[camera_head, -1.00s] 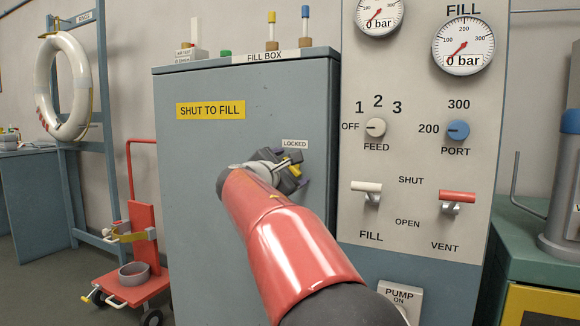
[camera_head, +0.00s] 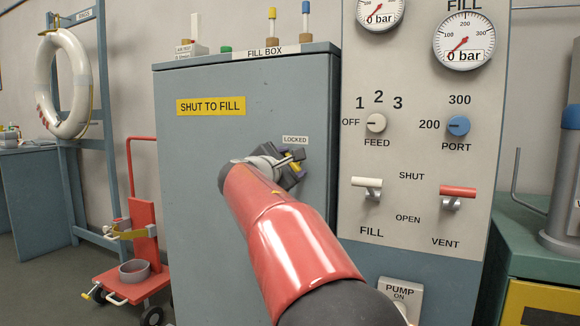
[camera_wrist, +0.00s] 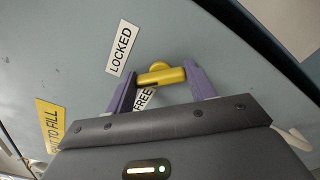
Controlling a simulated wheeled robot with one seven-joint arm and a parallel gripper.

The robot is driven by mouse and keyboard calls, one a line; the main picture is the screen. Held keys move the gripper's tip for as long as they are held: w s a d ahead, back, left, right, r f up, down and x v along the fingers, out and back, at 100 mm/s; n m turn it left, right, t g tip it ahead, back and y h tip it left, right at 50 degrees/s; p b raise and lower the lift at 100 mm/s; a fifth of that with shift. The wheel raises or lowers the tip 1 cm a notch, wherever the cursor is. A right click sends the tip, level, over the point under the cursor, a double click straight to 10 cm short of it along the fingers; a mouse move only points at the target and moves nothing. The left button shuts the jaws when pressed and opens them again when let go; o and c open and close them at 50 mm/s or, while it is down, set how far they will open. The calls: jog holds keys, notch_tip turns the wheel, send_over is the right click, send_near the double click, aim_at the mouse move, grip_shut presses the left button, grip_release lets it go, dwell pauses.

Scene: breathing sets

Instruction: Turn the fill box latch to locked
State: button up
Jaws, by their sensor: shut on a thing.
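The fill box (camera_head: 235,200) is a blue-grey cabinet with a shut front door. Its yellow latch (camera_wrist: 162,76) has a round hub and a short bar. My gripper (camera_wrist: 160,73) has purple fingers at both ends of the bar and is shut on it. The LOCKED label (camera_wrist: 122,47) lies beside the bar's left end, and the partly hidden FREE label (camera_wrist: 145,97) lies below it. I cannot tell which label the bar points to. In the head view my red arm and dark gripper (camera_head: 293,162) hide most of the latch, just below the LOCKED label (camera_head: 295,140).
The fill panel (camera_head: 410,160) with gauges, knobs and levers stands right of the box. Small bottles (camera_head: 305,25) stand on the box top.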

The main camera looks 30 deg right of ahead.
jog(key=m+b, duration=0.2)
jog(key=m, duration=0.1)
jog(key=m+b, duration=0.1)
jog(key=b, duration=0.1)
jog(key=shift+f+m, duration=0.25)
jog(key=shift+m, duration=0.05)
jog(key=shift+m+b, duration=1.15)
jog(key=shift+m, duration=0.35)
jog(key=shift+r, duration=0.1)
jog(key=o, duration=1)
jog(key=b+v, duration=0.1)
jog(key=v, duration=0.6)
jog(key=shift+s+a, duration=0.3)
